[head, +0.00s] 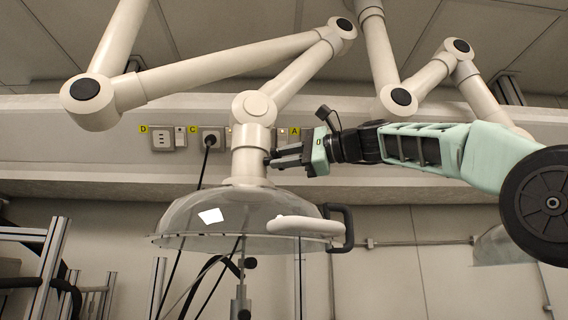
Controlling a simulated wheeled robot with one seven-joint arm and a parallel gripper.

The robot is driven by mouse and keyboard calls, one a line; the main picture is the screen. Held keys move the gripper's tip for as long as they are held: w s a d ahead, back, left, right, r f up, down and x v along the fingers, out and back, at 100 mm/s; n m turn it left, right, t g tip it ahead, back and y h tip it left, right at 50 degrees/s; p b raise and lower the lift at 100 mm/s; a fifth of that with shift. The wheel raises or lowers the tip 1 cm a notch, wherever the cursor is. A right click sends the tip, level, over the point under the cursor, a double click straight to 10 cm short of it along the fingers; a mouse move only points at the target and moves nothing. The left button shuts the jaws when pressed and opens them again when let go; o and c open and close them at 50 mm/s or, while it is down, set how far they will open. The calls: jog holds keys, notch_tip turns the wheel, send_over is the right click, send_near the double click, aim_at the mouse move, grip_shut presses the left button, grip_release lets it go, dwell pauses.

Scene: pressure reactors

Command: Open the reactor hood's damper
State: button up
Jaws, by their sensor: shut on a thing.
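The reactor hood (185,220) is a clear dome hanging from a jointed cream extraction arm, with a black handle (347,228) on its right rim. A cream neck (249,150) rises from the dome. My gripper (271,158) reaches in from the right and its dark fingers are shut at the right side of the neck, where the damper's small dark lever sits. The lever is mostly hidden by the fingers, so I cannot tell its exact angle.
Cream extraction arm links (230,62) cross above the hood, and a second jointed arm (430,75) hangs above my own arm. Wall sockets (168,138) sit behind the neck. Metal frames (50,262) stand at lower left.

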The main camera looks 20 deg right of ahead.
jog(key=shift+f+n+b, duration=0.15)
jog(key=shift+n+b, duration=0.6)
jog(key=shift+n, duration=1.55)
jog(key=o, duration=0.8)
jog(key=shift+o, duration=0.2)
jog(key=b+v, duration=0.5)
jog(key=v, duration=1.2)
jog(key=shift+s, duration=0.25)
jog(key=shift+d, duration=0.1)
